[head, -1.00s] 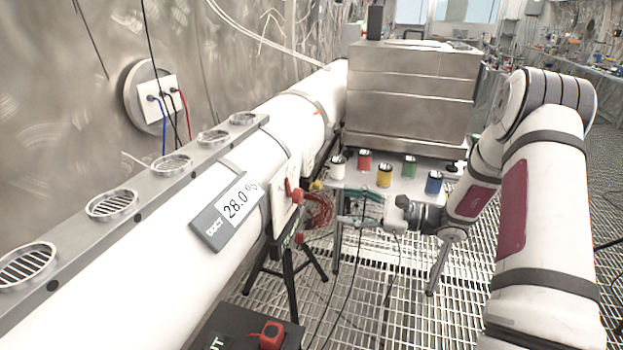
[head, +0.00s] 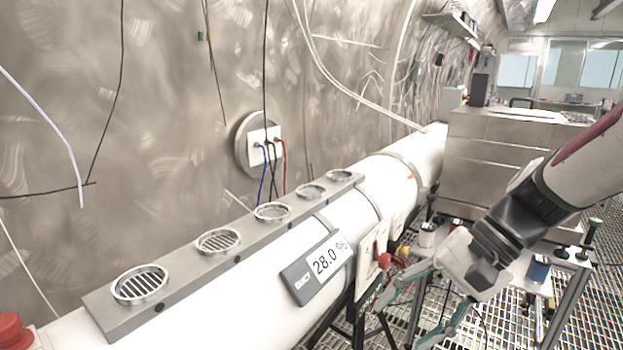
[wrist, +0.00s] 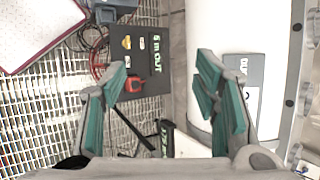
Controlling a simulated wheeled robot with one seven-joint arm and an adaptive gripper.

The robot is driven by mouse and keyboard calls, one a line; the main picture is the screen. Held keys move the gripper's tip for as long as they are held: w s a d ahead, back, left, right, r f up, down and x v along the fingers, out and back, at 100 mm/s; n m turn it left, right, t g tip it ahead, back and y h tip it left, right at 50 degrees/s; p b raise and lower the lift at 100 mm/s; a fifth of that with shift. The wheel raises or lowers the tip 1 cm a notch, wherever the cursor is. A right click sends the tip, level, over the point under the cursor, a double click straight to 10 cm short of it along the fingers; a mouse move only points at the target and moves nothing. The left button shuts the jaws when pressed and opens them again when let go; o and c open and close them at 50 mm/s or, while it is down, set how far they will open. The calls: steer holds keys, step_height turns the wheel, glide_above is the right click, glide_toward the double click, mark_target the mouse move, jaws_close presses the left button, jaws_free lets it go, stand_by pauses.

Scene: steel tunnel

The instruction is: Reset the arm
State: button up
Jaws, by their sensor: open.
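My gripper (head: 408,312) is in the head view at the lower right, beside the white duct (head: 236,310) and in front of the steel cabinet's table. Its green-padded fingers are spread apart with nothing between them. In the wrist view the gripper (wrist: 163,80) is also open and empty. It points down toward the grated floor and a black box (wrist: 150,50) with a red switch (wrist: 134,84). The white duct stands at its right in that view.
A steel cabinet (head: 480,165) stands behind. A white can (head: 427,236) and a blue can (head: 538,270) show around my arm; other cans are hidden.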

steer(key=s+d+r+n+t+h, duration=0.2)
steer(key=s+n+h, duration=0.1)
steer(key=s, duration=0.3)
steer(key=s+d+r+n+t+h, duration=0.2)
steer(key=s+d+n+h, duration=0.1)
steer(key=s, duration=0.4)
steer(key=shift+d+r+n+h+p, duration=0.2)
steer(key=shift+r+n+h+p, duration=0.1)
steer(key=shift+h, duration=0.6)
stand_by(1.4)
